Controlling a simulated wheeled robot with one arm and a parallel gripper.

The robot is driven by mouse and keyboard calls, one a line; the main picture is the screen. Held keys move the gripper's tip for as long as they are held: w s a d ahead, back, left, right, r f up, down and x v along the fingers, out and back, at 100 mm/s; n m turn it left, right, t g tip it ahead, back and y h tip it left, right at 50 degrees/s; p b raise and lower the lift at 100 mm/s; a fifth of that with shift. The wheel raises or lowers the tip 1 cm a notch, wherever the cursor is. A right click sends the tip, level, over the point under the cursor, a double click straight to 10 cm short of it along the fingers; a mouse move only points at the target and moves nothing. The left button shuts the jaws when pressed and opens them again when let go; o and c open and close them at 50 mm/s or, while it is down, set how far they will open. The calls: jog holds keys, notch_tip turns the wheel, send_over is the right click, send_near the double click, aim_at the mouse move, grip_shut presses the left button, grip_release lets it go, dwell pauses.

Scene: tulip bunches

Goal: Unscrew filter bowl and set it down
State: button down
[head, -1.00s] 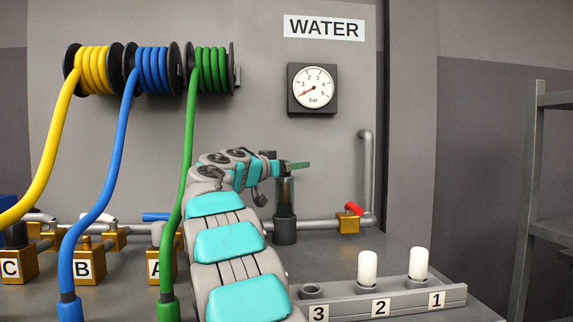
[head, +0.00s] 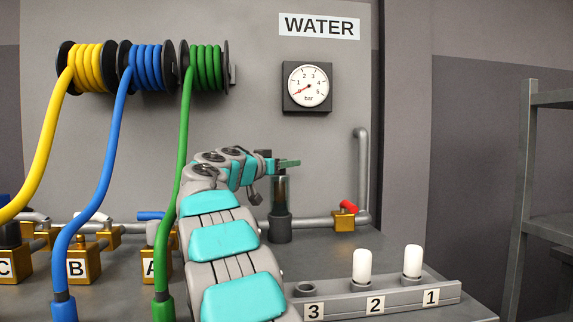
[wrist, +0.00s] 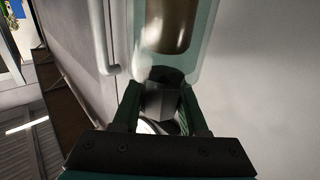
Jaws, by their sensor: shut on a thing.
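The filter bowl (head: 280,192) is a clear, upright cylinder above a dark round base (head: 280,229) on the grey pipe. In the wrist view the clear bowl (wrist: 206,45) shows a brown filter inside it. My gripper (head: 288,163) is at the bowl's upper end, with its green fingers reaching across it. In the wrist view my gripper (wrist: 160,105) is shut on the dark knob (wrist: 160,98) at the end of the bowl. I cannot tell whether the bowl's thread is loose.
A rack (head: 390,300) at the front right has an empty place by label 3 and white cartridges (head: 362,266) by labels 2 and 1. A red-handled valve (head: 345,215) is right of the filter. Yellow, blue and green hoses (head: 183,150) hang at left.

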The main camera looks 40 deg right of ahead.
jog(key=shift+f+n+t+b, duration=0.15)
jog(key=shift+n+t+b, duration=0.15)
jog(key=shift+t+b, duration=0.25)
jog(key=n+t+y, duration=0.1)
jog(key=t, duration=0.1)
jog(key=n+t+y+b, duration=0.1)
jog(key=n+t, duration=0.1)
jog(key=w+n+t+y+b, duration=0.1)
jog(key=t, duration=0.1)
jog(key=shift+w+a+n+y, duration=0.1)
jog(key=shift+a+n+y, duration=0.2)
jog(key=shift+r+t, duration=0.25)
jog(key=shift+t, duration=0.1)
jog(key=shift+w+a+r+n+t+y+p, duration=0.1)
jog(key=shift+a+n+t+y+p, duration=0.05)
jog(key=shift+n+t+y+p, duration=0.55)
jog(key=shift+w+a+r+n+t+y+p, duration=0.1)
jog(key=shift+n+t+y+p, duration=0.4)
jog(key=shift+y+p, duration=0.25)
jog(key=shift+f+n+t+y+p, duration=0.15)
jog(key=shift+n+t+y+p, duration=0.2)
jog(key=shift+p, duration=0.2)
